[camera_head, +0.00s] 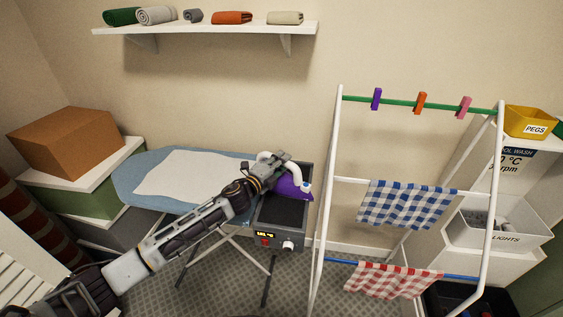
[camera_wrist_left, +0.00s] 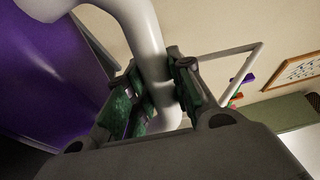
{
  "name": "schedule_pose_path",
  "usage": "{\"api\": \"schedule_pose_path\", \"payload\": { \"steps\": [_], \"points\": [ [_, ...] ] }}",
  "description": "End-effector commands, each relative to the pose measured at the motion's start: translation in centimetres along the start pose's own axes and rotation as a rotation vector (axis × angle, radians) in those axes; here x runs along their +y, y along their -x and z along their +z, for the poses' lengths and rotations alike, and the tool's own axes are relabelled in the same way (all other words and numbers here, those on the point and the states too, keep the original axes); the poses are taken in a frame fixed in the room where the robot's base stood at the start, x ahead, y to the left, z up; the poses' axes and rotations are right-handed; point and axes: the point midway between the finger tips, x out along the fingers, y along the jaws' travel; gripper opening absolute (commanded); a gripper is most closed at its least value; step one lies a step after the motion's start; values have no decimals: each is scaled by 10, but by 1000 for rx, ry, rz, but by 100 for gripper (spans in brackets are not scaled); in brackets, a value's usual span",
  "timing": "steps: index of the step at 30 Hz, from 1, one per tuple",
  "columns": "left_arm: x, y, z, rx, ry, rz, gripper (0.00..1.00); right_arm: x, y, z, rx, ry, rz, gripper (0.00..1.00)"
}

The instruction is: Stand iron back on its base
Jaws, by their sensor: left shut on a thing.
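The iron has a purple body (camera_head: 290,187) and a white handle (camera_head: 276,157). In the head view it is at the grey iron base (camera_head: 281,214) at the right end of the ironing board, partly hidden by my left arm. My left gripper (camera_head: 268,170) is shut on the handle. In the left wrist view the gripper's fingers (camera_wrist_left: 160,92) sit on both sides of the white handle (camera_wrist_left: 148,40), with the purple body (camera_wrist_left: 55,75) to the left. Whether the iron touches its base is hard to tell. My right gripper is not in view.
The blue ironing board (camera_head: 140,176) with a white cloth (camera_head: 188,175) lies left of the base. A white drying rack (camera_head: 328,200) with checked cloths stands close to the right. A shelf (camera_head: 205,28) hangs above. A cardboard box (camera_head: 66,141) is at the left.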

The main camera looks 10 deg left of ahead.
Motion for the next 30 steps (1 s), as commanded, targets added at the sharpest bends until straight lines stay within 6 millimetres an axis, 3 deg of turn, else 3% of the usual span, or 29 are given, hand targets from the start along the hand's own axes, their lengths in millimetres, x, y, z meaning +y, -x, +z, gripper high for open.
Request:
{"api": "schedule_pose_path", "payload": {
  "steps": [4, 5, 9, 24, 30],
  "points": [
    [-3, -1, 0, 1, -1, -8, 0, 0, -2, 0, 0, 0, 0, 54],
    [2, 0, 0, 0, 0, 0, 27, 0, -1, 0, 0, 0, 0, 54],
    [2, 0, 0, 0, 0, 0, 44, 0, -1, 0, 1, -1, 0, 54],
    [-1, 0, 0, 0, 0, 0, 44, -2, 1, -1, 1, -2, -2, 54],
    [1, 12, 1, -1, 1, 1, 44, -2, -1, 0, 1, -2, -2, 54]
  ]
}}
